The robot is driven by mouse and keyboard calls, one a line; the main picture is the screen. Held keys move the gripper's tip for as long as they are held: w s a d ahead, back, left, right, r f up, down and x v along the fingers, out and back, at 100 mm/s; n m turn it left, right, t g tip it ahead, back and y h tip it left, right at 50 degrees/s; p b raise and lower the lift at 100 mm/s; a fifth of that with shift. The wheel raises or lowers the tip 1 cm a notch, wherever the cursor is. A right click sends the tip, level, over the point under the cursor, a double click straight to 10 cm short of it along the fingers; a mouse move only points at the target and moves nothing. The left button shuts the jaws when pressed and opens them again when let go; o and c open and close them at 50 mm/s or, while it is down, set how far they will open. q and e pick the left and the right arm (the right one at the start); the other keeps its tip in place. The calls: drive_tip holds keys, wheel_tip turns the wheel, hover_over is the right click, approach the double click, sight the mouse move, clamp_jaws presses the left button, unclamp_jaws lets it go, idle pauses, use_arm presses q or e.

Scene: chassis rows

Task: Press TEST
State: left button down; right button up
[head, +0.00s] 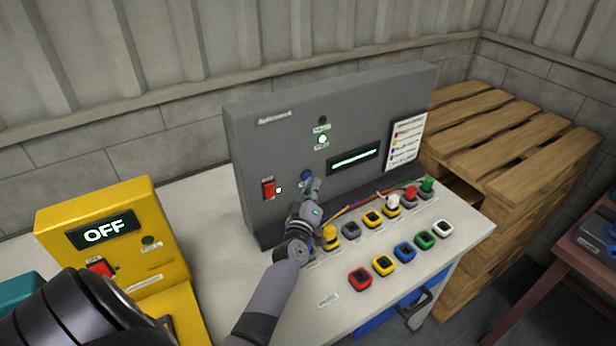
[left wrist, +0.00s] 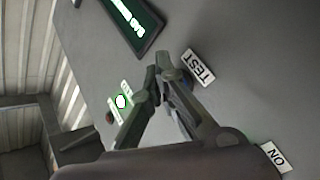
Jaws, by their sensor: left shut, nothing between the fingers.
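The grey panel (head: 290,120) stands upright on the bench. A blue TEST button (head: 306,174) is low on its face, partly hidden by my left gripper (head: 313,184). In the left wrist view the TEST label (left wrist: 198,67) is readable, with the button beside it mostly behind a finger. My left gripper (left wrist: 157,72) is shut and empty, with its tips at the panel face close to the button. I cannot tell whether they touch it. My right gripper is not in view.
A green lamp (head: 322,139) and a display (head: 368,160) are lit. Several coloured buttons and connectors sit on the bench (head: 215,235). A yellow box (head: 130,215) reads OFF. Pallets (head: 510,150) stand right.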

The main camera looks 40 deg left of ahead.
use_arm(q)
drive_tip(key=shift+d, duration=0.1)
drive_tip(key=d, duration=0.1)
drive_tip(key=s+d+p, duration=0.1)
drive_tip(key=d, duration=0.1)
drive_tip(key=s+d+p, duration=0.1)
drive_tip(key=d, duration=0.1)
drive_tip(key=shift+s+d, duration=0.15)
drive_tip(key=shift+d, duration=0.05)
idle(0.7)
